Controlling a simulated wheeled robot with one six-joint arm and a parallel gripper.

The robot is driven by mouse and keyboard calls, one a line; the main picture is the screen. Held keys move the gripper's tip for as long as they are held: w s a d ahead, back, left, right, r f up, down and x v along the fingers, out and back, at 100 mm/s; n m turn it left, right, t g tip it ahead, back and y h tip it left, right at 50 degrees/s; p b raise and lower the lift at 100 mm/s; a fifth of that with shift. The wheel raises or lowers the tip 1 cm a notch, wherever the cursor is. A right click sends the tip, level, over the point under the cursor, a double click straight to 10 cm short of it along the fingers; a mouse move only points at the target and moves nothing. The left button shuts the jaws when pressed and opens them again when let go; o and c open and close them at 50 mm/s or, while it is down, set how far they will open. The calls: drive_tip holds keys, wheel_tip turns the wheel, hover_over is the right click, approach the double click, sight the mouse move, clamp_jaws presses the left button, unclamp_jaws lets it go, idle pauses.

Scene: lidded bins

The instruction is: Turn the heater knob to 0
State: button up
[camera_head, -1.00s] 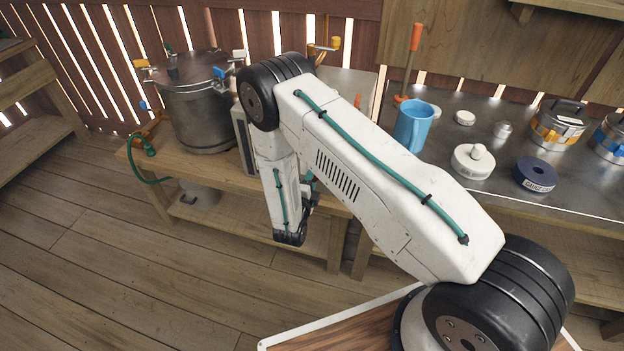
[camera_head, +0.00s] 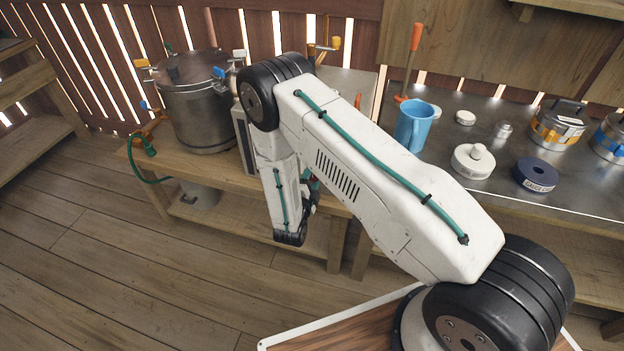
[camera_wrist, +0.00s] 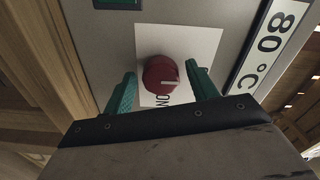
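The heater knob (camera_wrist: 161,75) is a round red knob with a pale pointer line, in the wrist view. It sits on a white plate (camera_wrist: 203,41) on a grey panel. The pointer line runs toward the right in that view. Letters like "ON" show beside the knob, partly hidden by my gripper. My gripper (camera_wrist: 160,80) has two teal fingers, one on each side of the knob, with gaps between them and it. It is open. In the head view my arm hides the knob and most of the gripper.
A label reading "80°C" (camera_wrist: 268,36) is on the panel. In the head view a metal pot (camera_head: 196,105) stands on the wooden bench. A blue mug (camera_head: 413,127), a white lidded piece (camera_head: 473,163) and a dark blue ring (camera_head: 536,175) stand on the right-hand table.

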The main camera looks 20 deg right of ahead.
drive_tip(key=v, duration=0.8)
drive_tip(key=shift+w, duration=0.1)
idle(0.6)
